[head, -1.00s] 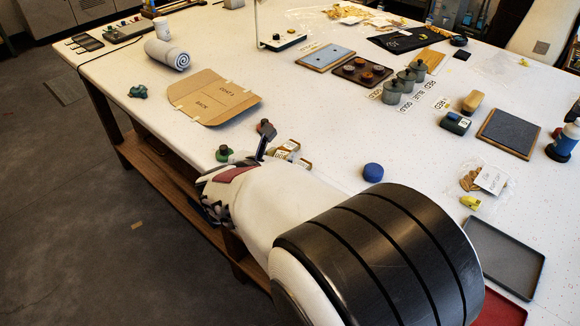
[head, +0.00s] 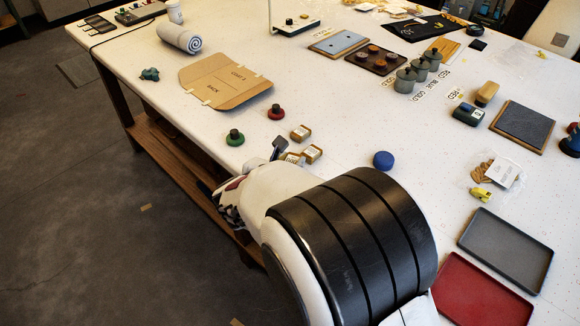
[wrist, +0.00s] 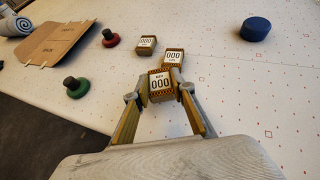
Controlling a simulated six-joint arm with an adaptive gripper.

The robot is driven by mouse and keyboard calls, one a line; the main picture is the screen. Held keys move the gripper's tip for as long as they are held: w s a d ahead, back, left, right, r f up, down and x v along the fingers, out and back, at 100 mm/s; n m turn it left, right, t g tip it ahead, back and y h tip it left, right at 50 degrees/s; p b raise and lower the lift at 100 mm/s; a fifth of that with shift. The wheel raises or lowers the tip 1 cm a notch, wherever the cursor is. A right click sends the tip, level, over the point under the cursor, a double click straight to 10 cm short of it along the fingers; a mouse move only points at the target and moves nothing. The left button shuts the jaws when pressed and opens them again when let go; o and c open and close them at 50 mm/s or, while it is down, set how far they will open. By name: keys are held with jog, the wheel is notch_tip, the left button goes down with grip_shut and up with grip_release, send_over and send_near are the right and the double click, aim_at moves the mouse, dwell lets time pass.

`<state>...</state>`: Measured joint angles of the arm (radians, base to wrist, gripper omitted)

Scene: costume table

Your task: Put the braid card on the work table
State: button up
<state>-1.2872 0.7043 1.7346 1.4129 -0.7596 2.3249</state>
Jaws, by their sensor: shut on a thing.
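A small gold-brown braid card with a white label reading 000 (wrist: 160,86) is between the fingers of my gripper (wrist: 161,92) in the wrist view. My gripper is shut on it. In the head view this card (head: 293,158) shows only partly beside the dark fingertip of my gripper (head: 279,148); my arm hides the rest. Two similar cards lie on the white work table (head: 340,120) just beyond it: one close behind (wrist: 173,56) and one farther left (wrist: 147,45). I cannot tell whether the held card touches the table.
A green-based knob (head: 235,138) and a red-based knob (head: 276,112) stand to the left. A blue puck (head: 383,160) is to the right. A cardboard pattern (head: 225,82) lies behind. A grey tray (head: 505,250) and a red tray (head: 480,292) are at the right front.

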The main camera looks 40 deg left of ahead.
jog(key=shift+f, duration=1.05)
jog(key=shift+f, duration=0.15)
jog(key=o, duration=0.9)
jog(key=shift+s+r, duration=0.15)
jog(key=shift+r, duration=0.1)
jog(key=v, duration=1.1)
jog(key=shift+s+d, duration=0.15)
jog(key=shift+s, duration=0.15)
jog(key=shift+r, duration=0.2)
